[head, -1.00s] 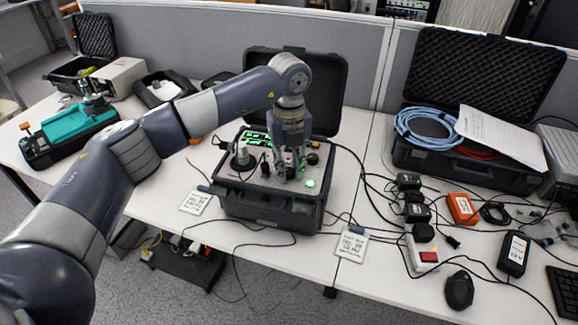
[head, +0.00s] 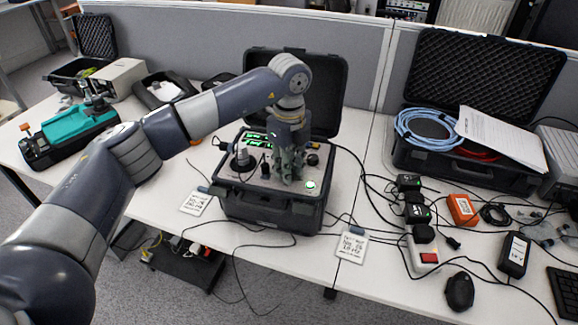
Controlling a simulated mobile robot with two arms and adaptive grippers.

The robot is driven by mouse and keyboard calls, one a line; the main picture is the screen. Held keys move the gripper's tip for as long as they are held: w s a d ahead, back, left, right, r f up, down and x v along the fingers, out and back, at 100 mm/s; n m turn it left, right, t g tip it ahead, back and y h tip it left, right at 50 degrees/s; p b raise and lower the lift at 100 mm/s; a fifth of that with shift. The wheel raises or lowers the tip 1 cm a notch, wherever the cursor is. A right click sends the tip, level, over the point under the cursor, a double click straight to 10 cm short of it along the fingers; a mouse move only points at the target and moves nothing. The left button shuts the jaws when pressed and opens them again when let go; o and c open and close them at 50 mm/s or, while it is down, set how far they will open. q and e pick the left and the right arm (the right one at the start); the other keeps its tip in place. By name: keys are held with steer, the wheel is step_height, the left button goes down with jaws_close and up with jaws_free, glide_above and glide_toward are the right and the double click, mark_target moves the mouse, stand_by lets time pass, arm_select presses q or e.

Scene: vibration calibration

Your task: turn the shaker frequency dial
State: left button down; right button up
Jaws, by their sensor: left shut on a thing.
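The shaker unit (head: 262,209) is a black open case on the white table, its lid raised behind. My left gripper (head: 286,178) points down onto the panel between the shaker head and the black knob. It is shut on the frequency dial, which its fingers hide almost completely. My right gripper is out of view.
Black cables run over the table. A second open case (head: 465,170) with blue cable stands at the right, near black adapters, an orange box (head: 462,209) and a mouse (head: 460,290). A teal device (head: 75,130) stands at the left.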

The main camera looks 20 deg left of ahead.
arm_select(q)
steer(key=shift+w+r, duration=0.1)
steer(key=c, duration=1.6)
jaws_free()
step_height(320, 180, up, 12)
